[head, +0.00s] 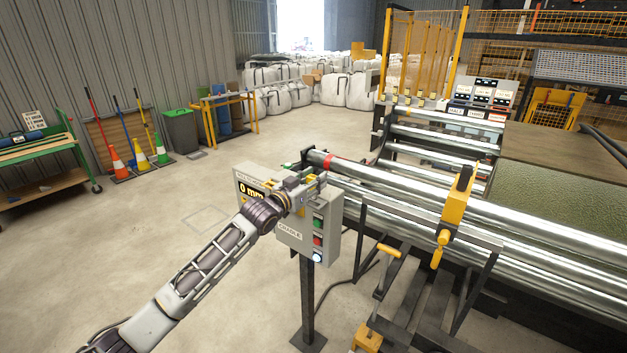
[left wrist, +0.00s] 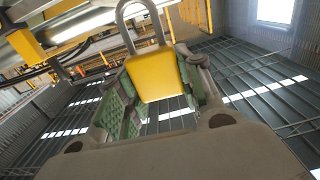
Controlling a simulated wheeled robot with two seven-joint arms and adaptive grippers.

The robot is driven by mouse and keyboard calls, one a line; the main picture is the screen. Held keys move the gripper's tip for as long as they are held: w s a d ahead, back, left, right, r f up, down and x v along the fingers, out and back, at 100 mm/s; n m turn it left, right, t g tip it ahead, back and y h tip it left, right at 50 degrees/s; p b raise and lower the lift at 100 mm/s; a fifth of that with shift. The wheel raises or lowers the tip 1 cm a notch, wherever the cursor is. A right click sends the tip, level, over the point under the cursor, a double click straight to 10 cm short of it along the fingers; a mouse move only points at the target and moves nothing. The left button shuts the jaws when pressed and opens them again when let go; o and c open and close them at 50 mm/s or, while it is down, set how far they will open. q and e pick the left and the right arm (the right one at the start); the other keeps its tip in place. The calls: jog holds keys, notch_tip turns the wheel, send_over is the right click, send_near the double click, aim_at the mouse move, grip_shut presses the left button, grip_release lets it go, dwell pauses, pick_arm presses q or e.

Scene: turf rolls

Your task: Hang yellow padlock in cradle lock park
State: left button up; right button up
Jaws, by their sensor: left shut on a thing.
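My left gripper (head: 312,184) is in front of the upper part of the grey control box on a post. In the left wrist view its green-padded fingers are shut on the yellow padlock (left wrist: 160,75). The padlock's grey shackle stands up beyond the fingertips, and its body is between the pads. In the head view the gripper mostly hides the padlock. The control box (head: 296,238) carries a label reading CRADLE, a 0 mm display (head: 251,191) and several push buttons. I cannot make out the lock park; the gripper covers part of the box. My right gripper is not in view.
Long shiny rollers (head: 420,192) run behind and right of the box. A yellow bracket (head: 457,196) stands over them. A dark cradle frame (head: 420,300) with yellow handles is at the lower right. Open concrete floor (head: 130,250) lies to the left.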

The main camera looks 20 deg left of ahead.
aim_at(313, 200)
pick_arm(q)
jog(key=shift+p, duration=0.65)
dwell(1.3)
jog(key=shift+f+b, duration=1.1)
jog(key=shift+f, duration=1.45)
dwell(1.2)
jog(key=o, duration=1.1)
jog(key=shift+o, duration=0.2)
jog(key=shift+s, duration=0.1)
jog(key=v, duration=1.2)
